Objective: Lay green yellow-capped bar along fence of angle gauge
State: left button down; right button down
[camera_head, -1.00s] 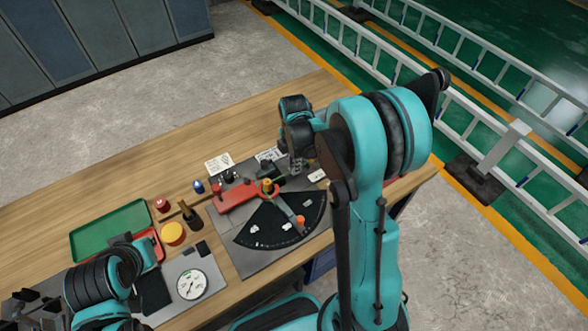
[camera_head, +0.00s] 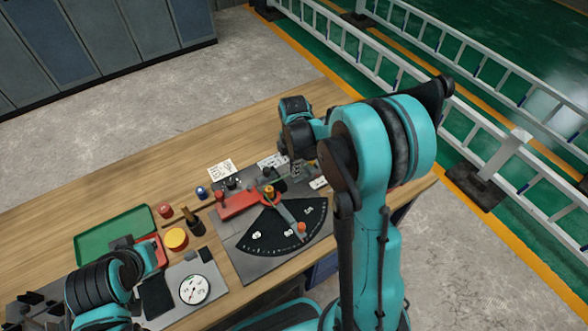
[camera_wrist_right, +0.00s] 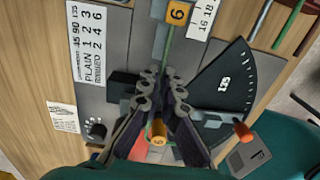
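The angle gauge (camera_head: 277,238) is a black fan-shaped scale on a grey plate, with a red part (camera_head: 238,203), a yellow pivot knob and a swinging arm with an orange knob (camera_head: 301,227). It also shows in the right wrist view (camera_wrist_right: 219,84). My right gripper (camera_head: 297,170) is low over the back of the gauge plate. Its black fingertips (camera_wrist_right: 161,76) are close together around a thin green bar (camera_wrist_right: 169,46).
A green tray (camera_head: 113,232), a yellow round piece (camera_head: 176,239) and a dial (camera_head: 194,289) lie left of the gauge. Green and red bars (camera_wrist_right: 287,22) show at the wrist view's upper right. Wood at the table's back is clear.

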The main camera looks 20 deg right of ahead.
jog(key=shift+r+p, duration=1.65)
jog(key=shift+r, duration=1)
jog(key=shift+a+f, duration=0.1)
